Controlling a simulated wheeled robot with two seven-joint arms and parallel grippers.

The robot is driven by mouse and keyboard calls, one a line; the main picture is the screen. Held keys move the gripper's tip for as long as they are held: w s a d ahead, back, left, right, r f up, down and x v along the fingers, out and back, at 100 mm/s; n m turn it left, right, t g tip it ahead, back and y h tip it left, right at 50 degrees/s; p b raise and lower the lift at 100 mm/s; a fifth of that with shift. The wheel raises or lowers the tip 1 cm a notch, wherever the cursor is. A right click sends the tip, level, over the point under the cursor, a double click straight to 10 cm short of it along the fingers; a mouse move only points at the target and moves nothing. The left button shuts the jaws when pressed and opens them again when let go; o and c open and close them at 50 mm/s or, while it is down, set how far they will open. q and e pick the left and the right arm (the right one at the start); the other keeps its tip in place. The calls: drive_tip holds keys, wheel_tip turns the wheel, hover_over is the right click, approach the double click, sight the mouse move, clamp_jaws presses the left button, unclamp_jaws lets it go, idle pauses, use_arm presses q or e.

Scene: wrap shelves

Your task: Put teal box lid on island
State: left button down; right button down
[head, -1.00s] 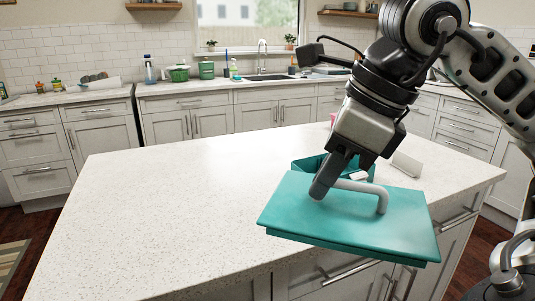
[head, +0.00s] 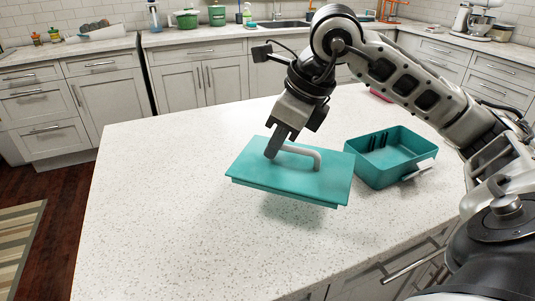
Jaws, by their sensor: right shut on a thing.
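The teal box lid (head: 290,176) is a flat rectangular plate with a grey arched handle (head: 312,153) on top. My right gripper (head: 275,146) is shut on the handle, its fingers pointing down. The lid is roughly level over the white speckled island (head: 165,215), with a shadow on the top below it. I cannot tell exactly how large the gap is. The teal box (head: 372,176) stands uncovered on the island to the right of the lid, with some dark items inside. My left gripper is out of view.
A small pink thing (head: 380,95) lies behind the box, partly hidden by my right arm. The island top is clear to the left and in front of the lid. The back counter (head: 190,38) holds a green pot (head: 187,18) and other kitchenware.

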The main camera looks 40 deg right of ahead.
sight(285, 156)
drive_tip(key=w+f, duration=0.1)
drive_tip(key=f, duration=0.1)
drive_tip(key=w+f, duration=0.1)
drive_tip(key=w, duration=0.1)
drive_tip(key=shift+d+f, duration=0.1)
drive_tip(key=shift+f, duration=0.25)
drive_tip(key=shift+w+f, duration=0.15)
drive_tip(key=shift+f, duration=0.8)
drive_tip(key=shift+w+f, duration=0.1)
drive_tip(key=shift+f, duration=0.8)
drive_tip(key=c, duration=1.9)
unclamp_jaws()
drive_tip(key=shift+f, duration=0.15)
drive_tip(key=o, duration=0.4)
drive_tip(key=v, duration=1.1)
drive_tip(key=shift+w+p, duration=0.15)
drive_tip(key=shift+p, duration=0.25)
drive_tip(key=shift+v, duration=0.8)
